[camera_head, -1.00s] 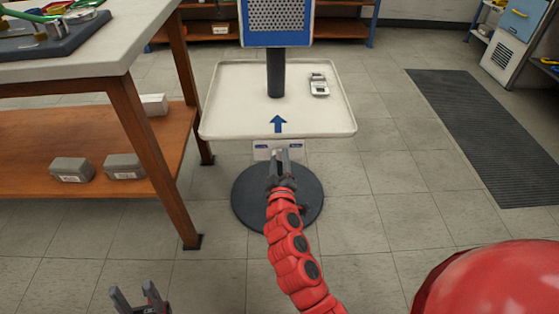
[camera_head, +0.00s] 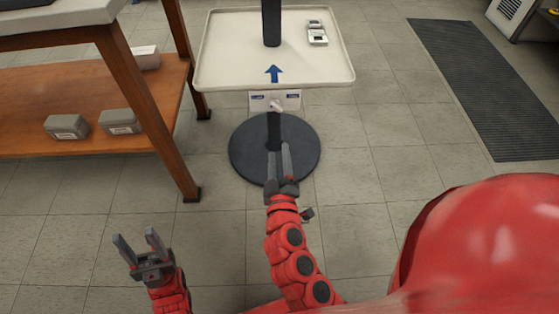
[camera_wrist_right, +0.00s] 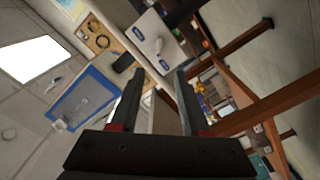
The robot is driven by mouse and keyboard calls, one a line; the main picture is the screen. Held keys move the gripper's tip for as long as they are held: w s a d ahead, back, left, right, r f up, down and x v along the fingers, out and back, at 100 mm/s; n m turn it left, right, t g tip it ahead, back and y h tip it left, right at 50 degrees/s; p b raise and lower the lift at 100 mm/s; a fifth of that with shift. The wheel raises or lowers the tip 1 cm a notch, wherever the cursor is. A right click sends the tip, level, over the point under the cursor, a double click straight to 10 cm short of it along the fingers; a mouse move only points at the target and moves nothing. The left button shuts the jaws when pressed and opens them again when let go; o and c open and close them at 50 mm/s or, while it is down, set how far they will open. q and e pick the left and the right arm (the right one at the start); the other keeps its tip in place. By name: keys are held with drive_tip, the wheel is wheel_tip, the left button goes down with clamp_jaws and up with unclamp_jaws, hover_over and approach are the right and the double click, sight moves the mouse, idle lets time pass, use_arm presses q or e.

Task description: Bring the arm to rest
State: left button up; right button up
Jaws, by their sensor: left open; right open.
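My right gripper (camera_head: 279,150) points forward in the head view, in front of the round dark base (camera_head: 248,150) of a stand and below the stand's white tray (camera_head: 222,65). Its two fingers are apart with nothing visible between them. It also shows open and empty in the right wrist view (camera_wrist_right: 160,76). My left gripper (camera_head: 139,240) is at the lower left of the head view, open and empty over the floor.
A small metal device (camera_head: 317,38) lies on the tray, right of the post. A wooden shelf unit (camera_head: 150,110) stands at the left with grey boxes (camera_head: 66,127). A dark mat (camera_head: 490,95) lies at the right.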

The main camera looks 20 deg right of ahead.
drive_tip(key=shift+s+a+r, duration=0.1)
drive_tip(key=shift+s+a, duration=0.05)
drive_tip(key=shift+s, duration=0.55)
